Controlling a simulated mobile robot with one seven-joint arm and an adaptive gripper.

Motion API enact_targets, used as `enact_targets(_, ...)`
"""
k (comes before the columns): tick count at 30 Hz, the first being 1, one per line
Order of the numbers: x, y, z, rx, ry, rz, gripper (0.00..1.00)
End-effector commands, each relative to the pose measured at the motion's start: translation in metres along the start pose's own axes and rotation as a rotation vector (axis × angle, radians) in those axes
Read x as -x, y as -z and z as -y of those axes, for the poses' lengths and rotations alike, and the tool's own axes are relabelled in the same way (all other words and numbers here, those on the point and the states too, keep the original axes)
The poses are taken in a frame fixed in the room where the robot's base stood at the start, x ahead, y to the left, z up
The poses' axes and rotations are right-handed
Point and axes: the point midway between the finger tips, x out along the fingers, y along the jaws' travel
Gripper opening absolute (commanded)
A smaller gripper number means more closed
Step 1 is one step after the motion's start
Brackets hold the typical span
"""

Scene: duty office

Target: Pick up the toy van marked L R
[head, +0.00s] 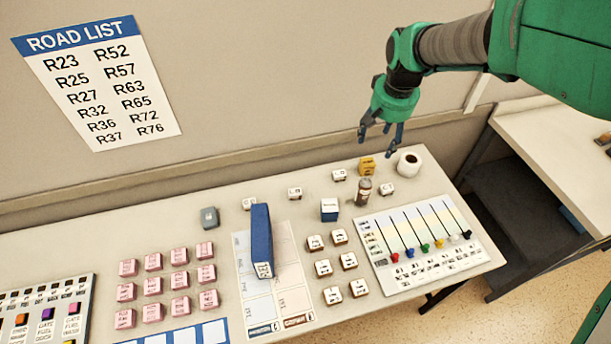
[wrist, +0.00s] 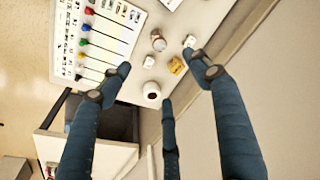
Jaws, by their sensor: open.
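I cannot read the marking L R on any small piece, so I cannot tell which is the named toy van. A small yellow block-like thing (head: 367,165) stands at the back right of the table; in the wrist view it (wrist: 177,65) shows between my fingers. Small white pieces stand near it: one to its left (head: 339,175) and one to its right (head: 386,189). Several white-topped brown pieces (head: 323,268) stand in rows nearer the front. My gripper (head: 381,135) is open and empty, above the table's back edge; its spread fingers (wrist: 160,78) also show in the wrist view.
A white roll (head: 409,164) and a small jar (head: 363,191) stand close to the yellow thing. A slider board (head: 425,243) lies in front of them. A blue binder (head: 261,241) and several pink blocks (head: 153,286) are farther left. A wall rises behind the table.

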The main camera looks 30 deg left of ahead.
Motion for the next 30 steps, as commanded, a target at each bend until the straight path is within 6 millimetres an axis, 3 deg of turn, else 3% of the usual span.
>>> enact_targets(6,-0.056,0.027,0.056,0.059,0.006,0.045,0.62)
enact_targets(15,-0.138,0.046,0.134,0.134,0.009,0.102,0.62)
enact_targets(24,-0.223,0.042,0.211,0.208,0.007,0.154,0.62)
enact_targets(30,-0.257,0.036,0.24,0.235,0.004,0.173,0.62)
